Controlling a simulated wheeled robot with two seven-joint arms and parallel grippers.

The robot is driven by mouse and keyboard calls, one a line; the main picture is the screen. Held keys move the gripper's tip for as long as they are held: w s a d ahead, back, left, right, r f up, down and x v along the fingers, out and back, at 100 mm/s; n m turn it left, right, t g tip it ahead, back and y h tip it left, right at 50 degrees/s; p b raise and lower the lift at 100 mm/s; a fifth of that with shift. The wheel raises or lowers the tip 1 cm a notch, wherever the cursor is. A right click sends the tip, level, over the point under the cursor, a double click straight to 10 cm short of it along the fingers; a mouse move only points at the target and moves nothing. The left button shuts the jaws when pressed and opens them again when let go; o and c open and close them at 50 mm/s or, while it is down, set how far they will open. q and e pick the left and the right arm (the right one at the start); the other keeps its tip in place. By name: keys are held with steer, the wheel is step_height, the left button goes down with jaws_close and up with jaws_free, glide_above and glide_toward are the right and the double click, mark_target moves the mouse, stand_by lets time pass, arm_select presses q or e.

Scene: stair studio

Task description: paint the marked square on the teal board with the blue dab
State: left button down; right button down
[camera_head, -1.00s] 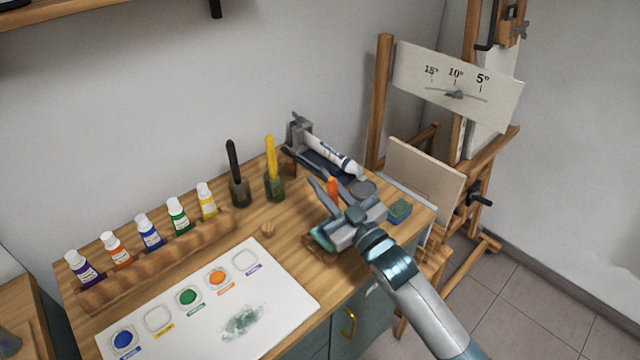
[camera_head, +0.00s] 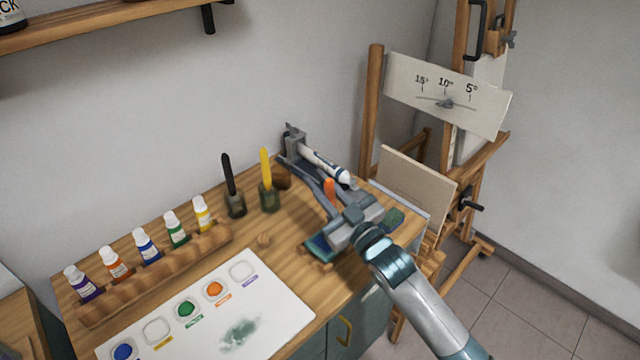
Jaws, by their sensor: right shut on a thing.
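The blue dab (camera_head: 123,352) sits in a well at the lower left of the white palette (camera_head: 285,312), partly cut off by the frame's bottom edge. My right gripper (camera_head: 331,200) is over the right part of the desk, shut on what looks like an orange-handled brush (camera_head: 329,188). The brush's lower part is hidden by the gripper. A teal-edged flat piece (camera_head: 320,247) shows just below the gripper; I cannot tell whether it is the teal board, and no marked square is visible. My left gripper is not in view.
Black (camera_head: 228,175) and yellow (camera_head: 265,165) brushes stand in jars. A white tube (camera_head: 325,163) lies in a grey device behind the gripper. A green sponge (camera_head: 393,218) is at the right. Paint bottles (camera_head: 146,245) line a wooden rack. An easel (camera_head: 372,110) stands beyond.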

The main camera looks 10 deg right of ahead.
steer(key=shift+r+p, duration=1.35)
steer(key=shift+r, duration=0.4)
